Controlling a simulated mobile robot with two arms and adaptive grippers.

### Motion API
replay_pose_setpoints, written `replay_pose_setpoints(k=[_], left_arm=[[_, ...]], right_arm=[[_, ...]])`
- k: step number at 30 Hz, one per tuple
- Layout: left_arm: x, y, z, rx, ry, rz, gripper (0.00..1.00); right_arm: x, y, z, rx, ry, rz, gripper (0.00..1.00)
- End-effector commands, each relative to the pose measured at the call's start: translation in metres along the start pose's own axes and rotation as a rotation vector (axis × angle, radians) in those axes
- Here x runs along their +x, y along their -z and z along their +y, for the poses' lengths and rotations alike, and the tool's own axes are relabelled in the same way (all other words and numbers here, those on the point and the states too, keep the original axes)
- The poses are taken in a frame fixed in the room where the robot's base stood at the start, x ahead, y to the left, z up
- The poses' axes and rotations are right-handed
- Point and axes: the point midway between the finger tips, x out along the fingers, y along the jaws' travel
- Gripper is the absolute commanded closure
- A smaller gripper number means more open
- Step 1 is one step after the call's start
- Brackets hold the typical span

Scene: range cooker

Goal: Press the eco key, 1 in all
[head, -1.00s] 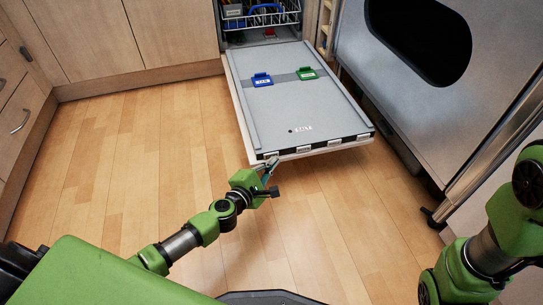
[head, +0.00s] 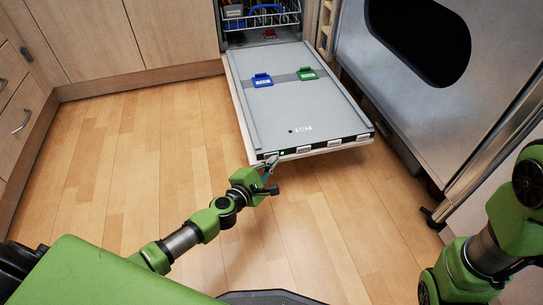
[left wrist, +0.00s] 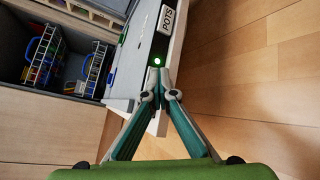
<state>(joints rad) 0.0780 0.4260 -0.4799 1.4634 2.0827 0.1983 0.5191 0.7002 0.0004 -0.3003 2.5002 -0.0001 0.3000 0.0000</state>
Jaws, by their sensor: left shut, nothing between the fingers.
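The dishwasher door (head: 300,108) lies folded down, with a row of pale keys (head: 304,149) along its dark front edge. The key labels are too small to read in the head view. In the left wrist view, one key reads POTS (left wrist: 163,20), and a small green light (left wrist: 157,61) glows between it and my fingertips. My left gripper (head: 268,166) is shut and empty, its tips at the left end of the key row. In the left wrist view the gripper (left wrist: 161,75) covers whatever key lies under its tips. I cannot read an eco label. My right gripper is out of view.
A blue clip (head: 262,80) and a green clip (head: 307,73) sit on the door's inner face. A loaded rack (head: 262,18) stands behind it. The range cooker (head: 440,90) is close on the right. The wooden floor (head: 130,160) is clear.

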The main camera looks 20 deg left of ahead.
Motion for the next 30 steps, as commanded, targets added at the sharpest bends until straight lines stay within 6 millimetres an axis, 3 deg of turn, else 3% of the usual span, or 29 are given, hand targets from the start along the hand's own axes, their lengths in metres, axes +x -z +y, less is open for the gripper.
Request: replay_pose_setpoints(k=[1,13,30], left_arm=[[0.003,0.006,0.009,0.004,-0.017,0.014,1.00],[0.003,0.009,0.010,0.004,-0.018,0.018,1.00],[-0.013,-0.001,-0.006,0.002,-0.010,0.012,1.00]], right_arm=[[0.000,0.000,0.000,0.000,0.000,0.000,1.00],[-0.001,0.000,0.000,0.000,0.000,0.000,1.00],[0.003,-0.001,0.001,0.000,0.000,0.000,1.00]])
